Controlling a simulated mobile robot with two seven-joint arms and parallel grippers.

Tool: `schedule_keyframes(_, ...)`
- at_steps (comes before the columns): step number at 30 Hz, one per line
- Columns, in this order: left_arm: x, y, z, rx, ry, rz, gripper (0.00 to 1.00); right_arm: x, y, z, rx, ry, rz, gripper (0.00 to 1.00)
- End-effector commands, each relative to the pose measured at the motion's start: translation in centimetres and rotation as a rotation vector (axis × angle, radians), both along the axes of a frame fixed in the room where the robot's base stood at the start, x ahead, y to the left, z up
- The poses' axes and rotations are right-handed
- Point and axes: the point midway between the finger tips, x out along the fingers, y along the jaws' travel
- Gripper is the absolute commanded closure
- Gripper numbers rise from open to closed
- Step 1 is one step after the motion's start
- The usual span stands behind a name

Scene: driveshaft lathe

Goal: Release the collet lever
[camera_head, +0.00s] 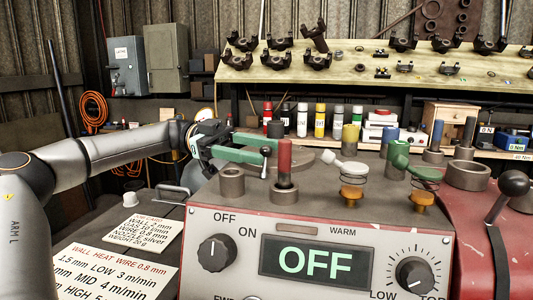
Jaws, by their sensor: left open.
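My left gripper (264,150), with green fingers, reaches in from the left above the rear left of the grey control box. It is open. A small silver ball-ended rod (264,170) stands at its fingertips; I cannot tell whether they touch it. A black ball-ended lever (511,187) rises from the red machine (480,230) at the right edge, well apart from my left gripper. No label shows which lever is the collet lever. My right gripper is not in view.
The control box (320,225) has a display (315,260) reading OFF and two knobs. A red-topped post (285,165), a grey ring (231,182) and several coloured tools stand on top. Cards (110,272) lie at the left. A shelf of dark parts (370,75) stands behind.

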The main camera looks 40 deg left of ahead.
Motion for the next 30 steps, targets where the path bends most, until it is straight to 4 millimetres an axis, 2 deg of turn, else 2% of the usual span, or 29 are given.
schedule_keyframes(6, 0.3, -1.8, 0.0, 0.001, -0.002, -0.001, 0.43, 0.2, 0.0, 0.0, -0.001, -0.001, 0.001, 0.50)
schedule_keyframes(15, 0.4, -2.0, 0.1, 0.000, -0.002, 0.000, 0.43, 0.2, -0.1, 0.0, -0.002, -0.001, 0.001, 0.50)
schedule_keyframes(30, 0.4, -2.0, 0.0, 0.000, -0.001, 0.000, 1.00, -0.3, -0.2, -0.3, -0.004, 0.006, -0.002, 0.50)
